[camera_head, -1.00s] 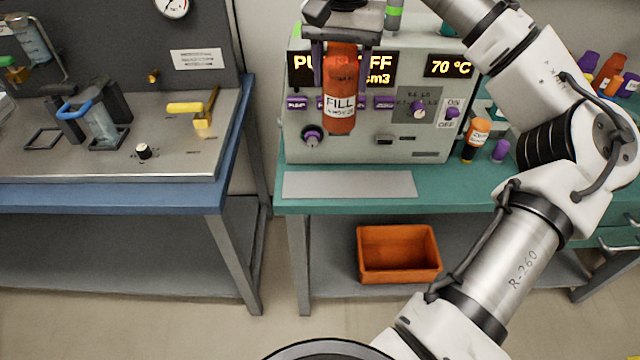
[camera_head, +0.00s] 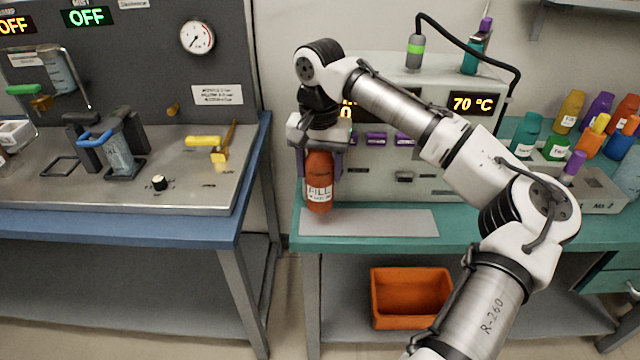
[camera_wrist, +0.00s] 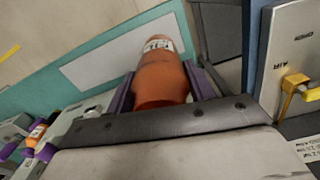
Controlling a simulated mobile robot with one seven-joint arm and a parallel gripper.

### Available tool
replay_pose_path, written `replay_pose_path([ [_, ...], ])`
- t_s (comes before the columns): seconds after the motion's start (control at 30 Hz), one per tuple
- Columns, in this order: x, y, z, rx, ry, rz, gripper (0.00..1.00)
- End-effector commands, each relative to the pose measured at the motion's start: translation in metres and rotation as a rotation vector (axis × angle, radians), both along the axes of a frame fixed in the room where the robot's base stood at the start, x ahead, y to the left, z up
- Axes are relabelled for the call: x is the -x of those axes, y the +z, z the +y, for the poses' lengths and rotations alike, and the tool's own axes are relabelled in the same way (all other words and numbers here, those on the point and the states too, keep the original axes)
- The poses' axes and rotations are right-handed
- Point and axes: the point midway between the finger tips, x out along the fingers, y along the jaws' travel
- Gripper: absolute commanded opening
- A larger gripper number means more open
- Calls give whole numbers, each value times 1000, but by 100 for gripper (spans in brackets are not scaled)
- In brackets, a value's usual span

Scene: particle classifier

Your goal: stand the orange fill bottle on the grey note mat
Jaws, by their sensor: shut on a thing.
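The orange fill bottle (camera_head: 319,168) is upright between the purple fingers of my gripper (camera_head: 320,160), its white FILL label facing the head camera. In the wrist view the bottle (camera_wrist: 162,78) sits between both fingers (camera_wrist: 162,88). The grey note mat (camera_head: 390,223) lies flat at the front edge of the teal bench. The bottle's base overlaps the back of the mat's left part in the head view. The mat (camera_wrist: 105,62) also shows beside the bottle in the wrist view. I cannot tell whether the base touches the mat.
The grey machine (camera_head: 420,165) with lit displays stands behind the mat. An orange bin (camera_head: 411,297) is on the shelf below. Several coloured bottles stand at the right. A blue-edged bench (camera_head: 120,222) is at the left, with a gap between benches. The mat's right part is clear.

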Motion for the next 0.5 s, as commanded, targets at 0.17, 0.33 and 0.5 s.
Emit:
replay_pose_path([
  [0.17, 0, -17, 0, 1, 1, 0, 23],
  [0.33, 0, -41, 0, 0, 1, 0, 23],
  [0.5, 0, -47, 0, -1, 1, -1, 23],
])
